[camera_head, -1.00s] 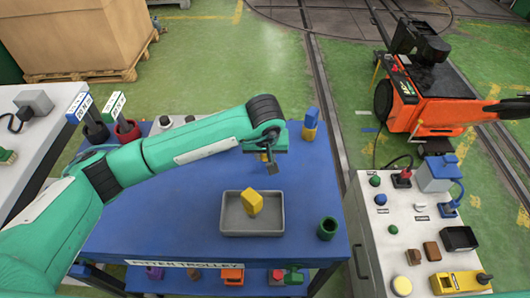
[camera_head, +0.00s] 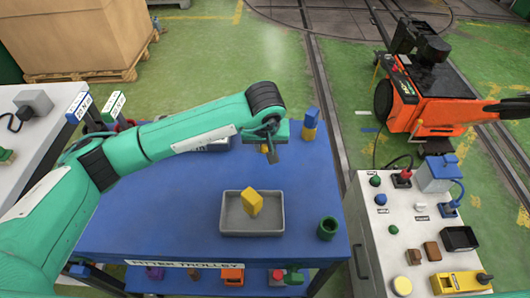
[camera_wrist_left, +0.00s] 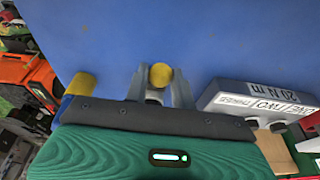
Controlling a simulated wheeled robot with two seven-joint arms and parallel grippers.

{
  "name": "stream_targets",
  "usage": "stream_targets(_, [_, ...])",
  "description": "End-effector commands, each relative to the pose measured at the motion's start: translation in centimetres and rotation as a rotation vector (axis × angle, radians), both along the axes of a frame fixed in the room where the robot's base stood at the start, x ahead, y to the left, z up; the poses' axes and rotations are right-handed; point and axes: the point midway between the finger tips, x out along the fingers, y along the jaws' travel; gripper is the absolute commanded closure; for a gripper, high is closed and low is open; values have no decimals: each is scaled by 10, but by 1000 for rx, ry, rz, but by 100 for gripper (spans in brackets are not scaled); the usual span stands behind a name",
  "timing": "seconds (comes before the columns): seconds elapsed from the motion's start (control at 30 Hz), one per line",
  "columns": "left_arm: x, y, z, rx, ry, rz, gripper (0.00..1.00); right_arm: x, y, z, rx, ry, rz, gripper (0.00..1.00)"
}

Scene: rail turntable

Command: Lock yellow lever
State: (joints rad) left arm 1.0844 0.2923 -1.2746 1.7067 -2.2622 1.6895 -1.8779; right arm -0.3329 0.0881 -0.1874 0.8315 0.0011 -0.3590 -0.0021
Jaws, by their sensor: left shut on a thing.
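My left gripper (camera_head: 269,154) is over the far part of the blue trolley top, pointing down. In the left wrist view its two grey fingers (camera_wrist_left: 160,88) are shut on a small yellow round-ended piece (camera_wrist_left: 161,75). Most of that piece is hidden, and I cannot tell whether it is the lever. My right gripper is not in view.
The blue trolley top (camera_head: 150,213) is mostly clear. A blue-and-yellow piece (camera_head: 310,125) stands right of my gripper, and a green cup (camera_head: 327,228) near the right edge. A labelled grey box (camera_wrist_left: 262,101) is beside the gripper. The console (camera_head: 382,247) has several buttons.

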Motion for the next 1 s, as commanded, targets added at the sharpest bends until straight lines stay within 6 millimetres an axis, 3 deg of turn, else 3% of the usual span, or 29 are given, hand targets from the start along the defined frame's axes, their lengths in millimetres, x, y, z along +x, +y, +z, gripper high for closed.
stream_targets(1.0, [11,0,15,-1,-3,1,88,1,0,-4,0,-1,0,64])
